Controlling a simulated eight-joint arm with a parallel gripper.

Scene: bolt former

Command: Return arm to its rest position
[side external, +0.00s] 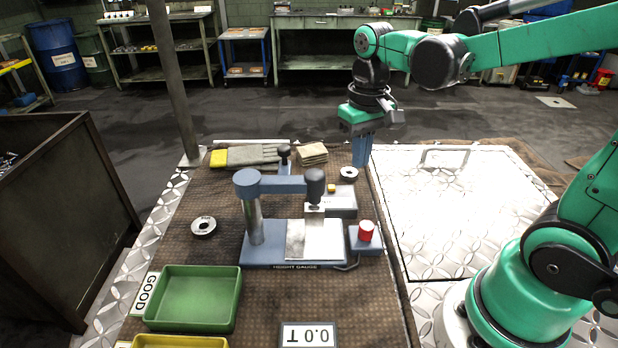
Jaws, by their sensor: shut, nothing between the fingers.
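My gripper (362,150) hangs at the upper right of the work table in the side external view, with its blue fingers pointing down. The fingers are together with nothing between them. In the picture, the fingertips are just above and right of a metal ring (349,173). I cannot tell their height above the table. My green arm reaches in from the right edge. The rest position itself is not marked in view.
A blue height gauge (290,254) with a red button (366,231) stands mid-table. Another ring (203,227) lies left. A green tray (195,298) and yellow tray (180,342) are in front. Gloves (250,155) lie behind. The metal plate (460,225) at right is clear.

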